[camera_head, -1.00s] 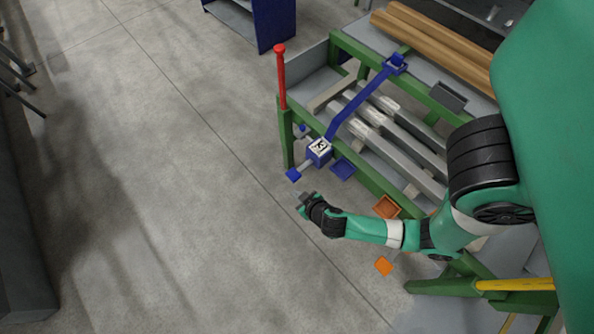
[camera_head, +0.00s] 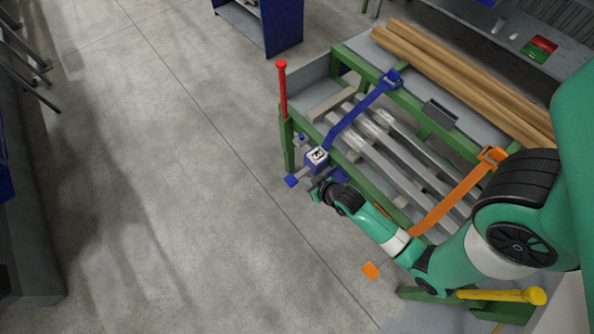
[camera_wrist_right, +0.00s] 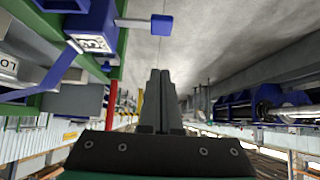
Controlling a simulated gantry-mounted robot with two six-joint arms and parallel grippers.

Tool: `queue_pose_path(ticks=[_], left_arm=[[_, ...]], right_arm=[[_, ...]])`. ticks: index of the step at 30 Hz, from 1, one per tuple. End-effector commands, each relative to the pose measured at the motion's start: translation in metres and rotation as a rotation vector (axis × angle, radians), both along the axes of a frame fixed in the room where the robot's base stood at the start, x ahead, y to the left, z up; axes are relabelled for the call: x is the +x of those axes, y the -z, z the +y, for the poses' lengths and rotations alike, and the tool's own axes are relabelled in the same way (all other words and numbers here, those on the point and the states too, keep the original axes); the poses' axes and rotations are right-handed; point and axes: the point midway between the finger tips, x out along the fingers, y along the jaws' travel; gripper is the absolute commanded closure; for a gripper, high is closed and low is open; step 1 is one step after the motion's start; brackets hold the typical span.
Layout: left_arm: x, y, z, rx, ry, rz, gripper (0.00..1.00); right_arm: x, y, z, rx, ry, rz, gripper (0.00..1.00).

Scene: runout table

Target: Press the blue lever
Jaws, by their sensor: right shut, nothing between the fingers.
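A short grey rod leads from the cube to a small blue end block (camera_head: 291,181). In the wrist view, the cube (camera_wrist_right: 92,42) is at upper left and the end block (camera_wrist_right: 161,25) at upper middle. My right gripper (camera_head: 316,190) is shut and empty, just below the cube and right of the end block. Its fingers (camera_wrist_right: 160,80) point toward the end block in the wrist view; contact cannot be told. My left gripper is out of view.
A red-topped post (camera_head: 283,90) stands at the green table's (camera_head: 366,172) left corner. An orange bar (camera_head: 450,200) crosses the table's right part, and a yellow-ended bar (camera_head: 510,295) is at lower right. Grey and wooden beams lie on top. The floor at left is clear.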

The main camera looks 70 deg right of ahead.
Motion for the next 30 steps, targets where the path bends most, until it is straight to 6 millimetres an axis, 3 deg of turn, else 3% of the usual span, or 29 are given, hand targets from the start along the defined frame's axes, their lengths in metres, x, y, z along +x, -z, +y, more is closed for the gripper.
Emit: queue_pose_path(ticks=[10, 23, 30], left_arm=[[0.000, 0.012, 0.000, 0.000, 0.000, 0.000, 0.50], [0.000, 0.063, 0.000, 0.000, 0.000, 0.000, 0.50], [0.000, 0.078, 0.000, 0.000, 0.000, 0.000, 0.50]], right_arm=[[0.009, 0.016, -0.006, 0.000, -0.001, 0.001, 1.00], [0.062, 0.082, -0.040, -0.001, -0.001, 0.002, 1.00], [0.059, 0.110, -0.038, 0.001, -0.001, 0.003, 1.00]])
